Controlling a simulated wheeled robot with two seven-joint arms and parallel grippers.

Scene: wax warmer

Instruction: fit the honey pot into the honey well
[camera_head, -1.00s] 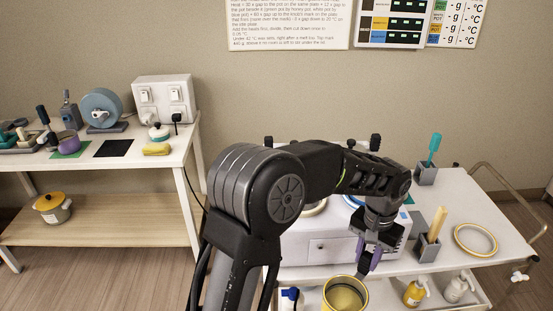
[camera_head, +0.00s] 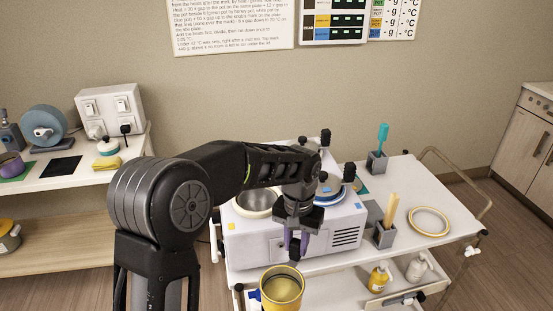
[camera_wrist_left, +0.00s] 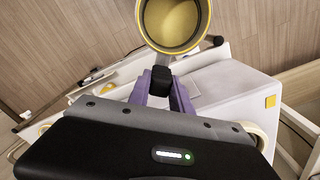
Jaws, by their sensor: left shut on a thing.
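The honey pot (camera_head: 281,290) is a yellow-rimmed, open pot in front of the warmer, below its top; it also shows at the top of the left wrist view (camera_wrist_left: 173,22). My left gripper (camera_head: 296,246) has purple fingers and is shut on the pot's dark handle (camera_wrist_left: 161,80), with the pot beyond the fingertips. The white warmer (camera_head: 268,240) has an open, pale-rimmed well (camera_head: 255,203) at its left, partly hidden by my arm. An orange square (camera_wrist_left: 270,101) marks the warmer's front near that side; I take this as the honey well. My right gripper is out of view.
A blue-rimmed pot (camera_head: 328,195) sits at the warmer's right. Grey holders with a wooden stick (camera_head: 390,210) and a teal spatula (camera_head: 382,136), and a yellow ring plate (camera_head: 429,221), stand on the cart to the right. Bottles (camera_head: 378,277) stand on its lower shelf.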

